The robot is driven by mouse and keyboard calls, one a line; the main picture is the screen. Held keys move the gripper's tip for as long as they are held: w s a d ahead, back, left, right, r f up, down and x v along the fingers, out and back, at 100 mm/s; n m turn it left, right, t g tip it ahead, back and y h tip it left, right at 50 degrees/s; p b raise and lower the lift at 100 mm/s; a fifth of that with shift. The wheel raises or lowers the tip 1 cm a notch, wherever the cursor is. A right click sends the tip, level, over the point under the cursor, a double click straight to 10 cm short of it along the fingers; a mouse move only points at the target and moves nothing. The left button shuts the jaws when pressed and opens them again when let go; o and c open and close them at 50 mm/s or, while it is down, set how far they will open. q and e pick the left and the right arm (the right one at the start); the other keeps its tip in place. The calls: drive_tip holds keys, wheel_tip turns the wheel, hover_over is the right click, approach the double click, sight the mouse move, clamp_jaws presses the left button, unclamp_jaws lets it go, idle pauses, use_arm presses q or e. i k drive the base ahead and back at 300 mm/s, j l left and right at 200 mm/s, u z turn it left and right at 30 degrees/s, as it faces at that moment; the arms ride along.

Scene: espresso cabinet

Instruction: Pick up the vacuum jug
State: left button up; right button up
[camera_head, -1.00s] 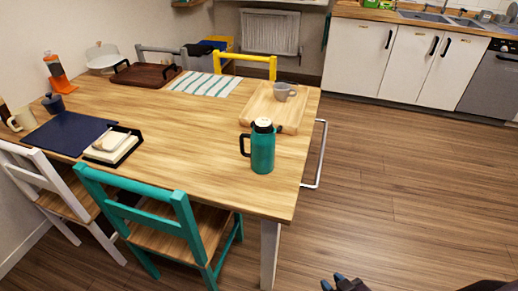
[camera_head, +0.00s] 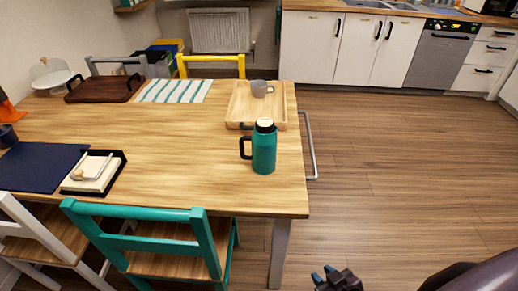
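The vacuum jug (camera_head: 264,150) is teal with a white top and a dark handle on its left side. It stands upright on the wooden table (camera_head: 190,150), near the right edge. My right gripper (camera_head: 330,274) shows at the bottom of the view, dark and small, below and right of the jug and well apart from it. Two fingertips show with a gap between them, and nothing is seen in it. My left gripper is not in view.
A wooden tray (camera_head: 240,104) with a grey cup (camera_head: 262,88) lies behind the jug. A metal rail (camera_head: 312,150) runs along the table's right end. A teal chair (camera_head: 150,240) stands at the front. The floor right of the table is clear.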

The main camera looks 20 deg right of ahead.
sight(264, 146)
drive_tip(key=i+j+z, duration=0.15)
drive_tip(key=j, duration=0.25)
drive_tip(key=i+j+z, duration=0.15)
drive_tip(key=j, duration=0.3)
drive_tip(key=i+j, duration=0.15)
drive_tip(key=j, duration=0.2)
drive_tip(key=i+j+z, duration=0.1)
drive_tip(key=j, duration=0.25)
